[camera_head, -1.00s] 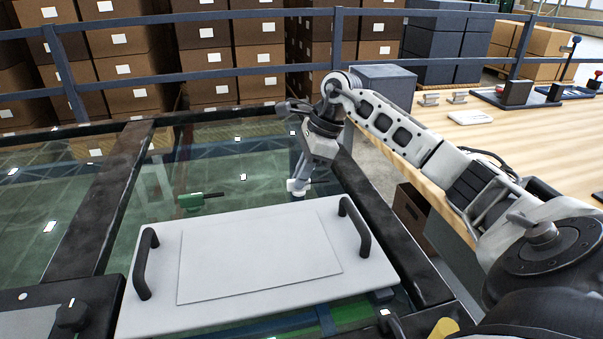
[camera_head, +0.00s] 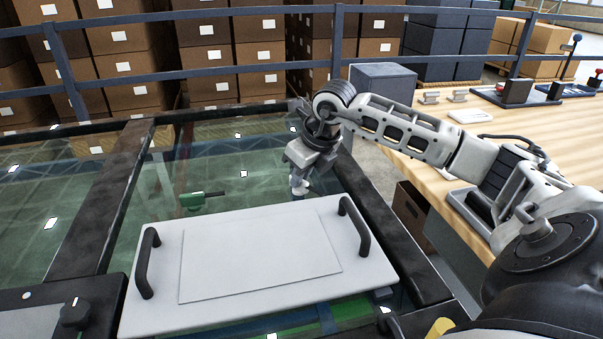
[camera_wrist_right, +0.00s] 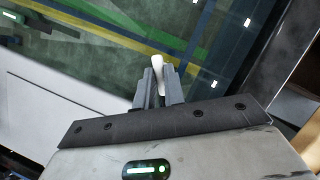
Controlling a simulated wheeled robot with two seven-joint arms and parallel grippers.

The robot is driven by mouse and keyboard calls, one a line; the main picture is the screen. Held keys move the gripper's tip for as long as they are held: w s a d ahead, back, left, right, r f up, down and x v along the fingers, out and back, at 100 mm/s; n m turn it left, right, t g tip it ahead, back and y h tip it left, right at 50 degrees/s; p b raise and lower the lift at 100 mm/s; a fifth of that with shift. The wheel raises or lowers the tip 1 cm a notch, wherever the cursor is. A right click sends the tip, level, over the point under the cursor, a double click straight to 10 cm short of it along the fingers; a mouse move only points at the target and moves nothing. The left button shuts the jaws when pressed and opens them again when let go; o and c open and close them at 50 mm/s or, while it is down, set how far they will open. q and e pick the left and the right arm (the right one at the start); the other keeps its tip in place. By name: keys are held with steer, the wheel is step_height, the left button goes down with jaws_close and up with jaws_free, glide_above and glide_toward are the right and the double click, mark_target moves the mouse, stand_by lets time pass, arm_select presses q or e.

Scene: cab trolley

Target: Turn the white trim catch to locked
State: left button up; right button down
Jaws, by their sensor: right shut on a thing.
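The white trim catch (camera_head: 299,190) is by the far edge of the white panel (camera_head: 150,315), right of its middle. My right gripper (camera_head: 299,174) reaches down to it from above and is shut on it. In the right wrist view, the white catch (camera_wrist_right: 157,62) sticks out between the two grey fingers of the right gripper (camera_wrist_right: 158,82). The lower part of the catch is hidden by the fingers there, and its exact angle is hard to tell. My left gripper is not in view.
A green catch (camera_head: 203,197) lies left of the white one. The panel has black handles at left (camera_head: 146,263) and right (camera_head: 354,226). Dark beams (camera_head: 110,200) frame the glass. A wooden table (camera_head: 440,150) stands at right, and a rail (camera_head: 230,73) runs behind.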

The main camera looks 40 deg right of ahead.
steer(key=m, duration=0.2)
steer(key=m+h, duration=0.1)
steer(key=m, duration=0.1)
steer(key=shift+a+h, duration=0.15)
steer(key=shift+h, duration=0.15)
steer(key=shift+m+g+h, duration=0.3)
steer(key=shift+m+h, duration=0.2)
steer(key=shift+m, duration=0.8)
steer(key=c, duration=1.5)
jaws_free()
steer(key=shift+r, duration=0.15)
